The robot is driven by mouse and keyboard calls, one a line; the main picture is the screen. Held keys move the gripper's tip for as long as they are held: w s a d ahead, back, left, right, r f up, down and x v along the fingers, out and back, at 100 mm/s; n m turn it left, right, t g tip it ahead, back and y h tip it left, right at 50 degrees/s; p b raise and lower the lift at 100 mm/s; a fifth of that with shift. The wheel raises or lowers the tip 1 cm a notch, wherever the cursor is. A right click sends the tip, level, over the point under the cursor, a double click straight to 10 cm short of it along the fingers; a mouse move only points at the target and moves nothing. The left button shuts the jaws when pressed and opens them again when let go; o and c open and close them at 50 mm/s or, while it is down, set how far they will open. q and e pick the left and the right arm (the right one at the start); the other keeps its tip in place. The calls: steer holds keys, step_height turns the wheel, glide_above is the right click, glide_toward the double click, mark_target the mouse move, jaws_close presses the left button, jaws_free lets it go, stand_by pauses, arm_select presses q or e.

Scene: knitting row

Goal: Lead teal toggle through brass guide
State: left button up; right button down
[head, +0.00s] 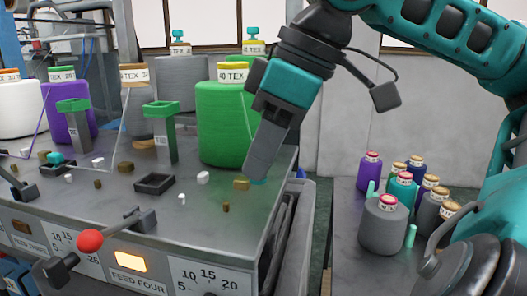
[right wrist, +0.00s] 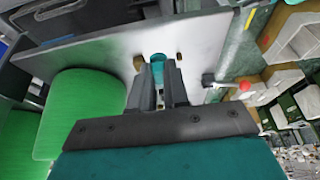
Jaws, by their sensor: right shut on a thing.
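My right gripper (head: 258,178) points down over the right front part of the grey machine top. It is shut on a small teal piece, the teal toggle (right wrist: 157,69), which shows between the fingertips in the right wrist view. In the head view only a sliver of teal shows at the tips. A small brass-coloured block, possibly the brass guide (head: 241,184), sits just left of the fingertips; I cannot make out an opening in it. Another teal piece (head: 55,158) lies at the far left by a dark frame. My left gripper is not in view.
A large green spool (head: 222,130) stands behind and left of the gripper. A red-knobbed lever (head: 90,240) is in front.

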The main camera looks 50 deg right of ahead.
steer(key=shift+f+b, duration=1.35)
steer(key=shift+b, duration=0.3)
steer(key=shift+w+a+r+p, duration=0.1)
steer(key=shift+w+r+p, duration=0.15)
steer(key=shift+p, duration=0.25)
steer(key=shift+w+a+p, duration=0.3)
steer(key=shift+w+p, duration=0.25)
steer(key=shift+p, duration=0.2)
steer(key=shift+w+a+p, duration=0.3)
steer(key=shift+w+p, duration=0.2)
steer(key=shift+p, duration=0.2)
steer(key=shift+w+a+f+p, duration=0.1)
steer(key=shift+w+a+p, duration=0.2)
steer(key=shift+w+p, duration=0.3)
steer(key=shift+w+a+f+p, duration=0.1)
steer(key=shift+w+a+p, duration=0.2)
steer(key=shift+w+p, duration=0.3)
steer(key=shift+w, duration=0.1)
